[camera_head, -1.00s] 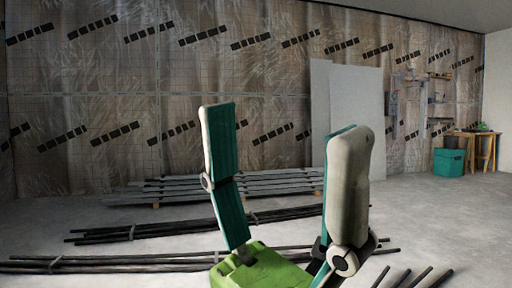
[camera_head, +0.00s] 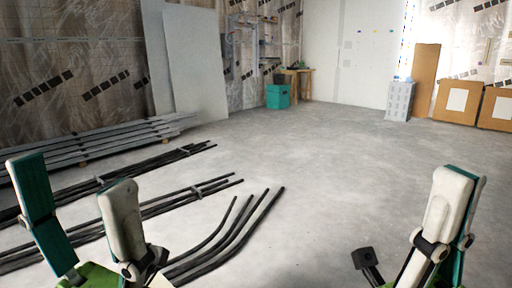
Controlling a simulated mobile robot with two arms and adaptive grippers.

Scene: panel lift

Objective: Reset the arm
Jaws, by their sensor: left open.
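My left gripper (camera_head: 73,172) is at the lower left, with its two white-and-teal fingers spread apart and a green body below them. Nothing is between its fingers; the floor and dark rods show behind the gap. My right gripper (camera_head: 450,215) is at the lower right, pointing up, with a white finger and teal behind it. Its lower part is cut off by the frame edge, and its finger gap cannot be made out. Neither gripper visibly touches anything in the room.
Pale panels (camera_head: 195,65) lean on the left wall. Grey metal profiles (camera_head: 100,140) are stacked before them, with dark rods (camera_head: 215,185) nearer. A teal bin (camera_head: 278,97), a wooden table (camera_head: 301,84) and brown boards (camera_head: 458,104) stand at the back. The middle floor is clear.

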